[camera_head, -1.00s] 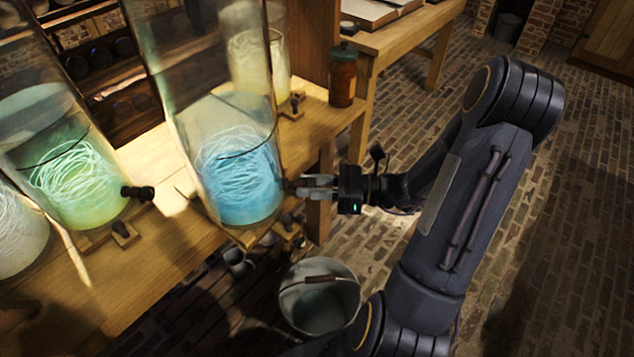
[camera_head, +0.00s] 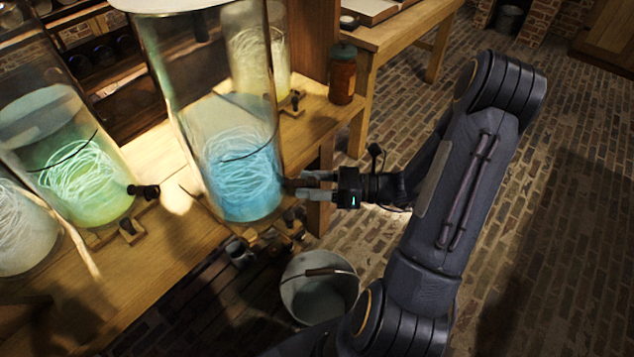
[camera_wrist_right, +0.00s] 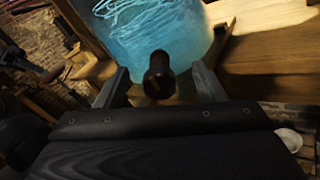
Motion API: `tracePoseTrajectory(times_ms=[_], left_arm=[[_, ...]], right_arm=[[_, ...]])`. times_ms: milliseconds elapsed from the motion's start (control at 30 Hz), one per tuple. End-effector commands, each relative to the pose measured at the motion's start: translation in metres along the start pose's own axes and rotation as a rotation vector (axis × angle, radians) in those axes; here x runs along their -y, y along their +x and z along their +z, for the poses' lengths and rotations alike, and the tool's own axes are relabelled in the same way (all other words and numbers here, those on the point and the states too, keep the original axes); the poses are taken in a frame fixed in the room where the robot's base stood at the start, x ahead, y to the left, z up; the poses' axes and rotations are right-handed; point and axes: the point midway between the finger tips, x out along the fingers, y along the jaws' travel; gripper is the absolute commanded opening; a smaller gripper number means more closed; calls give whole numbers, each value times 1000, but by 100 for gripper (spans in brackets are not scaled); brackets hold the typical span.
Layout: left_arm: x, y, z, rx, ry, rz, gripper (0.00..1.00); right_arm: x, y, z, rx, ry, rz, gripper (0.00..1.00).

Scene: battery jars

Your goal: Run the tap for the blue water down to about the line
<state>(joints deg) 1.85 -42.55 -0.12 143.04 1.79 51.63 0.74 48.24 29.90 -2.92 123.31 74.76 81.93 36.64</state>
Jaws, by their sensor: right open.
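The tall glass jar of blue water (camera_head: 240,180) stands at the table's front edge, with pale tangled strands in the water. A dark line rings the glass near the water's upper part. Its dark tap (camera_wrist_right: 159,75) shows in the right wrist view, between the two fingers of my right gripper (camera_wrist_right: 160,86). The fingers stand apart with gaps on both sides of the tap. In the head view my right gripper (camera_head: 308,187) is at the jar's right side, low down, and hides most of the tap. My left gripper is not in view.
A metal bucket (camera_head: 320,290) stands on the floor below the tap. A green jar (camera_head: 78,180) with its own tap (camera_head: 144,191) is to the left. A yellowish jar (camera_head: 257,60) and a lidded amber jar (camera_head: 342,74) stand behind. The brick floor at right is open.

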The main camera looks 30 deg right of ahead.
Motion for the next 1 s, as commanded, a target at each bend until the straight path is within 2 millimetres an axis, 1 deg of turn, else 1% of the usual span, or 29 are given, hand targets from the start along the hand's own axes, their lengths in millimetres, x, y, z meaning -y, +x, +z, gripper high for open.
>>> tracePoseTrajectory(times_ms=[167, 500, 600, 1000], left_arm=[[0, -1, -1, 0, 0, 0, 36], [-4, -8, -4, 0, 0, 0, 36], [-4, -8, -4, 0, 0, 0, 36], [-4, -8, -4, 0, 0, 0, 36]], right_arm=[[0, -4, 1, 0, -1, -2, 64], [0, -42, 1, 1, -1, -3, 64], [0, -48, 0, -1, 0, -1, 64], [0, -50, 0, 0, -1, 0, 64]])
